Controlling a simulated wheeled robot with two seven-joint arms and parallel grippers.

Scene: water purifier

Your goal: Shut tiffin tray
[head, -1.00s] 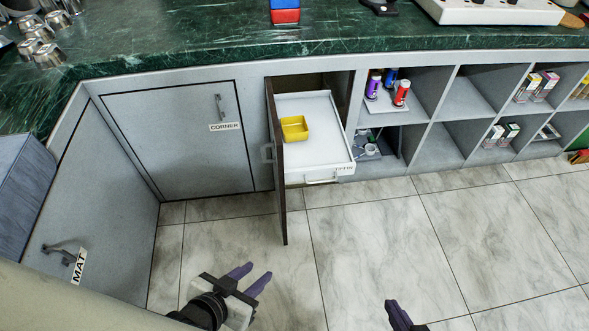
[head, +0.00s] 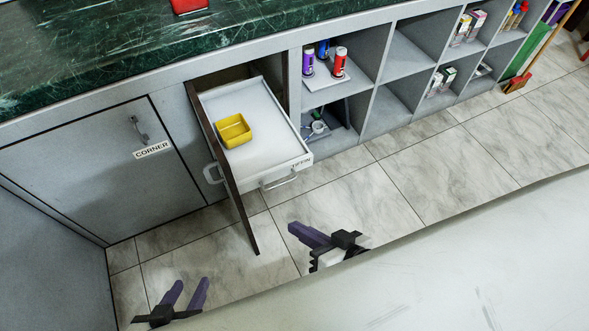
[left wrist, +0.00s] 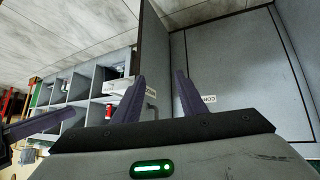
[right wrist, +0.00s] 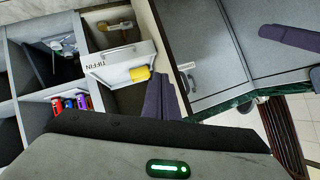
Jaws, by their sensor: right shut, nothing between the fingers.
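The white tiffin tray (head: 275,140), a pull-out drawer labelled TIFFIN with a grey front handle (head: 279,180), stands pulled out of its cabinet. A yellow open box (head: 233,131) sits in it. The tray also shows in the right wrist view (right wrist: 112,68). My right gripper (head: 292,229) is shut and empty, in front of and below the tray handle, apart from it. My left gripper (head: 190,284) is open and empty, lower left, over the floor. Its two separated fingers show in the left wrist view (left wrist: 158,84).
A dark open cabinet door (head: 222,165) with a handle stands close along the tray's left side. A closed CORNER cabinet (head: 90,185) is further left. Open shelves (head: 405,55) with bottles and boxes are on the right. The tiled floor (head: 350,195) before the tray is clear.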

